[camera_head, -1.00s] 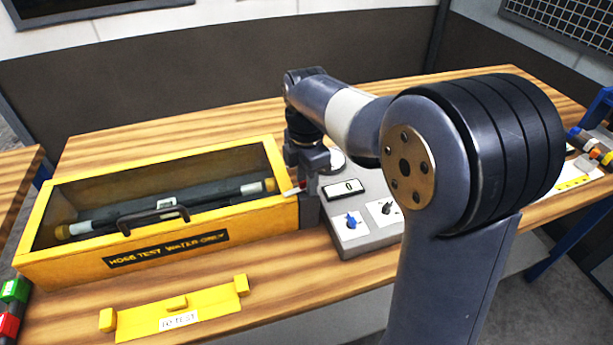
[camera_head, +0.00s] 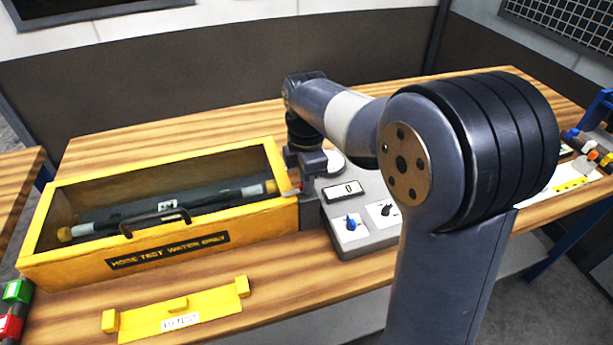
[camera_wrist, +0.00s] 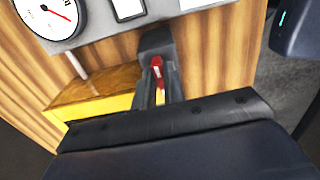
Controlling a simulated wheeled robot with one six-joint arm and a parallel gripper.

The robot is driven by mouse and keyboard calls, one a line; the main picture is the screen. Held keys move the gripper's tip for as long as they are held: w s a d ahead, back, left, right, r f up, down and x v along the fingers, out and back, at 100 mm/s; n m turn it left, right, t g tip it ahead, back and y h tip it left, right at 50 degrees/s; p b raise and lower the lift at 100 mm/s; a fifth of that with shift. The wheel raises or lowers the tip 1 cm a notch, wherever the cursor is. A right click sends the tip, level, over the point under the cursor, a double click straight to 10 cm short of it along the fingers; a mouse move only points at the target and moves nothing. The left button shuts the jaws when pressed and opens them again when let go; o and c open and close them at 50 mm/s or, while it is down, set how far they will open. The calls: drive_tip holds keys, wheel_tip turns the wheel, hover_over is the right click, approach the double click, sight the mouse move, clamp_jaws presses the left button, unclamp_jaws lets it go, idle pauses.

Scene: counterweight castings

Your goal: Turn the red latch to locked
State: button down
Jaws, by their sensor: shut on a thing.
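The red latch (camera_wrist: 157,68) shows in the wrist view between the fingers of my gripper (camera_wrist: 158,80), at the right end of the yellow box (camera_head: 165,247). My gripper is shut on it. The box has a clear-looking lid with a dark handle (camera_head: 155,220), and a dark hose lies inside.
A grey control box (camera_head: 368,240) with a display, a blue knob and a black knob stands just right of my gripper. A gauge (camera_wrist: 42,15) shows in the wrist view. A yellow bracket (camera_head: 178,310) lies in front. The wooden bench (camera_head: 190,127) behind the box is clear.

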idle(0.3)
drive_tip(key=c, duration=1.5)
unclamp_jaws()
drive_tip(key=shift+r, duration=0.1)
wheel_tip(320, 180, up, 11)
drive_tip(key=shift+f, duration=0.2)
